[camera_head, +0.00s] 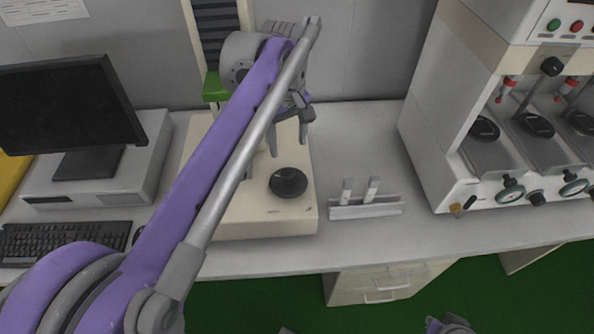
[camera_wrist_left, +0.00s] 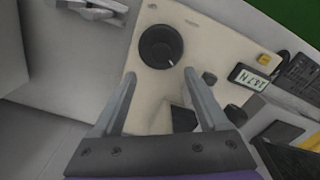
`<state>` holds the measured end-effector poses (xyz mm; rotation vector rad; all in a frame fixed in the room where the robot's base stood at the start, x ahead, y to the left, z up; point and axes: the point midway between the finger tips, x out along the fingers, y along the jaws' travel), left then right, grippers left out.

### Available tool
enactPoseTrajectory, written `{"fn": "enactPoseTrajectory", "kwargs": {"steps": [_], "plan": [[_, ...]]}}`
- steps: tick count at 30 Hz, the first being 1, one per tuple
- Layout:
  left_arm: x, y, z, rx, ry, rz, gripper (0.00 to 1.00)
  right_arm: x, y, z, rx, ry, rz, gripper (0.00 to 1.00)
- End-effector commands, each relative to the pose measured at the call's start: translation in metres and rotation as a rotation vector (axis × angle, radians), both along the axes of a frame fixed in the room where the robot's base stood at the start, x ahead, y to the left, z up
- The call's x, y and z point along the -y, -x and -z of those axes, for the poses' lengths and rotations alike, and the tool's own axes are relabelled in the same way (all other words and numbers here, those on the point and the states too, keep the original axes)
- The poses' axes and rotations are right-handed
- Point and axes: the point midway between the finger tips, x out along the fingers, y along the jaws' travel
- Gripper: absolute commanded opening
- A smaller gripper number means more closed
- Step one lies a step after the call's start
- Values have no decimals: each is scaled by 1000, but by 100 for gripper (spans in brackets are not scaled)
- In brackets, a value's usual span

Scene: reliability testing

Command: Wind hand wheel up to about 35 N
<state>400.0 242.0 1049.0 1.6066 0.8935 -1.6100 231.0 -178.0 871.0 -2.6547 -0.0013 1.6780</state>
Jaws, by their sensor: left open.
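The hand wheel, a black round knob (camera_head: 288,182), lies on the beige base of the force tester (camera_head: 262,222). In the left wrist view the black wheel (camera_wrist_left: 160,46) has a small white mark on its rim. A small display (camera_wrist_left: 250,78) there seems to read 14.7 N. My left gripper (camera_head: 288,149) is open and empty above the tester, just behind the wheel in the head view. Its fingertips (camera_wrist_left: 159,74) point toward the wheel in the wrist view, with nothing between them. My left arm hides much of the tester.
A monitor (camera_head: 69,105) and keyboard (camera_head: 60,243) stand left. A small rack with two pale pieces (camera_head: 365,212) lies right of the tester. A large machine with gauges (camera_head: 430,130) stands at the right. Bench between rack and machine is clear.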

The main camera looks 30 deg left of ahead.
Motion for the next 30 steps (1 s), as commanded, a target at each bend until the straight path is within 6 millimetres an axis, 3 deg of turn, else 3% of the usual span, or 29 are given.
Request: {"fn": "enactPoseTrajectory", "kwargs": {"steps": [16, 21, 30], "plan": [[0, 0, 91, 1, 0, 3, 76, 0, 2, 11, -4, 0, 0, 0], [0, 1, 102, 2, 0, 3, 76, 0, 2, 12, -4, 0, 0, 0], [0, 0, 103, 2, 0, 3, 75, 0, 2, 12, -4, 0, 0, 0]]}}
